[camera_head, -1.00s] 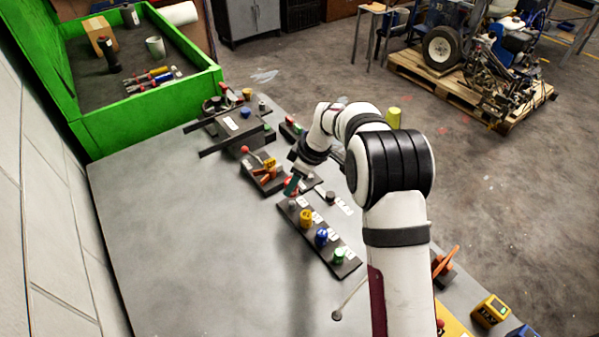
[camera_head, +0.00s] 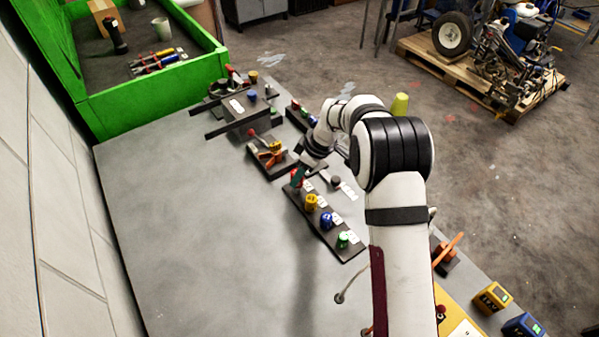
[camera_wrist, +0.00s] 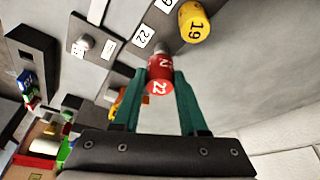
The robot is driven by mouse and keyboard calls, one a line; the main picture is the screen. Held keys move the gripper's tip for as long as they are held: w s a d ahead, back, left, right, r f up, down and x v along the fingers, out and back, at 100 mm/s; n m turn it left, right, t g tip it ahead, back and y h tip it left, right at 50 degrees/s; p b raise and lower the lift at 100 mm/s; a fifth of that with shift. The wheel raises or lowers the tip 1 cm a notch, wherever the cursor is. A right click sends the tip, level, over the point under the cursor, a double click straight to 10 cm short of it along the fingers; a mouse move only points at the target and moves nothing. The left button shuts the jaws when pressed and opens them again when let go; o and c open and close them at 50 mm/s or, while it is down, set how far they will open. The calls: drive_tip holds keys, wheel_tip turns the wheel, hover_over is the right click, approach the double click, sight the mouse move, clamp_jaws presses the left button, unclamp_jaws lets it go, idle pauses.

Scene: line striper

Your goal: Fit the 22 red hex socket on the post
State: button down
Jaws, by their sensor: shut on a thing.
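The red 22 socket (camera_wrist: 160,70) is held between the green fingers of my gripper (camera_wrist: 159,88) in the wrist view. Its numbered end faces the camera. A grey post (camera_wrist: 162,47) shows just beyond its far end, beside a white 22 label (camera_wrist: 143,36). I cannot tell whether the socket touches the post or is partly over it. In the head view the red socket (camera_head: 297,178) is at the far end of the dark socket rail (camera_head: 318,228), partly hidden by my gripper (camera_head: 300,172).
A separate plate carries a grey peg (camera_head: 335,182). An orange clamp (camera_head: 271,155) stands behind. The table's left is clear.

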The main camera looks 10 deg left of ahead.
drive_tip(key=shift+f, duration=1.75)
idle(1.1)
drive_tip(key=shift+c, duration=0.2)
unclamp_jaws()
drive_tip(key=v, duration=0.7)
idle(0.4)
idle(0.5)
